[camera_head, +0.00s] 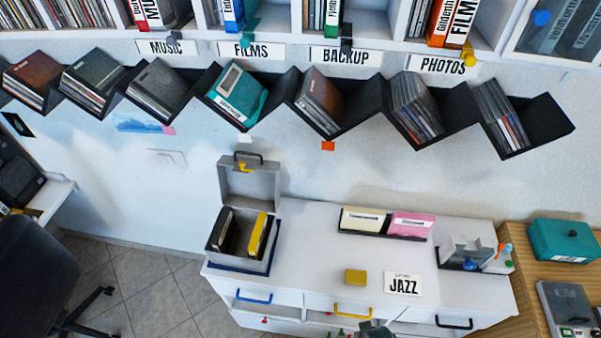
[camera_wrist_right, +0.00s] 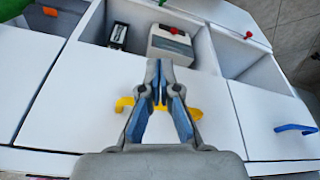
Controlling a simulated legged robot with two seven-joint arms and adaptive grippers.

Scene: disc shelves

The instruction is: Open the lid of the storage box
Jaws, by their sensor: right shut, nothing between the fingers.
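A grey storage box (camera_head: 232,262) stands at the left end of the white cabinet in the head view. Its lid (camera_head: 250,183) is raised and tilted back toward the wall, with a dark handle on its top edge and a yellow latch. Black and yellow cases stand inside the box. My right gripper (camera_wrist_right: 160,82) is shut and empty in the right wrist view, in front of a white panel with a yellow handle (camera_wrist_right: 125,104) that its fingers partly cover. A grey part at the bottom edge of the head view may be this gripper. My left gripper is not in view.
A yellow block (camera_head: 355,276) and a JAZZ card (camera_head: 403,284) lie on the cabinet top (camera_head: 310,250). A teal box (camera_head: 563,240) stands on the wooden surface at right. Zigzag shelves (camera_head: 345,118) hang above. An office chair (camera_head: 40,275) stands at left.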

